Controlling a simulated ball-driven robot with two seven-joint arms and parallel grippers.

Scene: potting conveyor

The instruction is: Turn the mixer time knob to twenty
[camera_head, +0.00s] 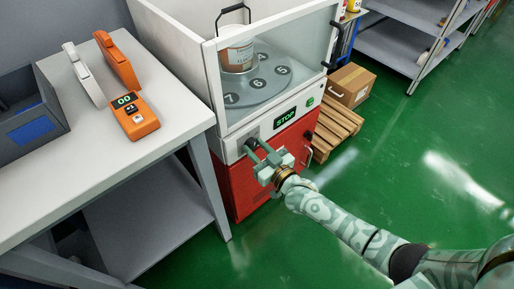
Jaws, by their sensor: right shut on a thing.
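The mixer (228,150) is a white and red cabinet with a clear-sided upper chamber. Its front panel has a dark knob (250,143) at the left, largely hidden by my gripper, so its setting cannot be read. Right of it, a small display (285,117) shows STOP in green, and a green button (310,102) sits further right. My right gripper (256,149) reaches in from the lower right and its fingers are shut on the knob. Inside the chamber a paint-can-like bucket (237,58) stands on a grey numbered turntable (258,88). My left gripper is out of view.
A white table (75,160) stands at left with a grey bin (28,118), an orange handheld device (134,116) reading 00 and two scanner-like tools. A cardboard box (352,84) on a wooden pallet (337,125) stands right of the mixer. Green floor is open at right.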

